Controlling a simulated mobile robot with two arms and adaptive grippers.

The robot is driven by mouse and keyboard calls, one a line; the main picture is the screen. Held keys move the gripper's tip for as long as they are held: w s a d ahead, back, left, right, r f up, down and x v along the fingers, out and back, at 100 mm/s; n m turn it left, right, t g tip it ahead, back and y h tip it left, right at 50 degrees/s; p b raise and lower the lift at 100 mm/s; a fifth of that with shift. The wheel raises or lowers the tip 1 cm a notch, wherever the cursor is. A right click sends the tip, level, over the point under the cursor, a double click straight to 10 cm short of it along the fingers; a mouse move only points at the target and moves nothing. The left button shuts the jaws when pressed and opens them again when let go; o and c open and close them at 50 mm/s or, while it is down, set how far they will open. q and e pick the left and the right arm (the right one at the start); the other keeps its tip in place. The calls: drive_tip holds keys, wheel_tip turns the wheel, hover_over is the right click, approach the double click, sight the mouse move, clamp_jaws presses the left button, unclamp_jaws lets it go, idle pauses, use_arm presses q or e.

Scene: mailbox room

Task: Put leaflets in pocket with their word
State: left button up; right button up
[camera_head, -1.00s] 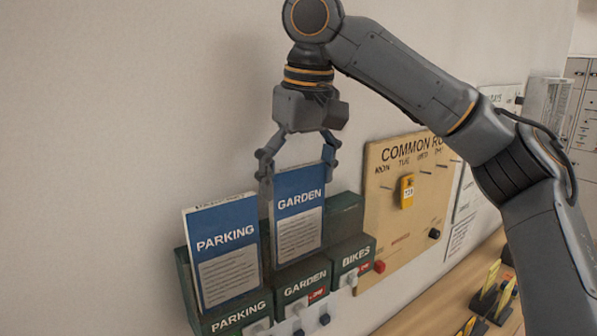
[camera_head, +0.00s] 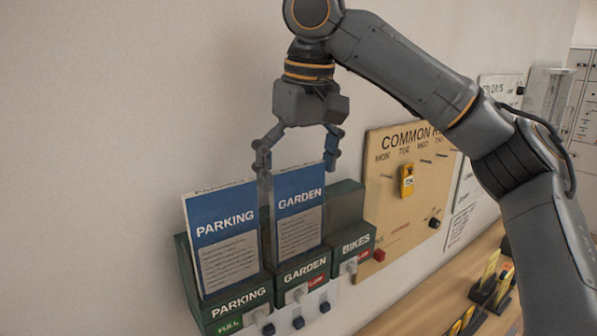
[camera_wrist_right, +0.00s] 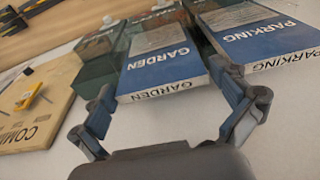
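The blue-topped GARDEN leaflet (camera_head: 299,215) stands upright in the green GARDEN pocket (camera_head: 303,268), its lower end hidden behind the pocket front. My right gripper (camera_head: 297,172) is open just above it, with a finger on each side of its upper end. The right wrist view shows the leaflet (camera_wrist_right: 160,68) between the fingers (camera_wrist_right: 162,75), with small gaps at its edges. The PARKING leaflet (camera_head: 222,238) stands in the PARKING pocket (camera_head: 238,303), which has a green FULL sign. The BIKES pocket (camera_head: 357,249) shows no leaflet. My left gripper is out of view.
A COMMON board (camera_head: 385,220) with weekday names, pegs and a yellow tag hangs right of the pockets. Yellow and black items (camera_head: 490,285) stand on the wooden counter (camera_head: 415,300). Knobs line the pocket fronts. The wall above the pockets is clear.

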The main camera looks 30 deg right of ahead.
wheel_tip(320, 180, up, 12)
drive_tip(key=s, duration=0.1)
drive_tip(key=shift+s, duration=0.4)
idle(0.3)
drive_tip(key=shift+d+f, duration=0.15)
idle(0.5)
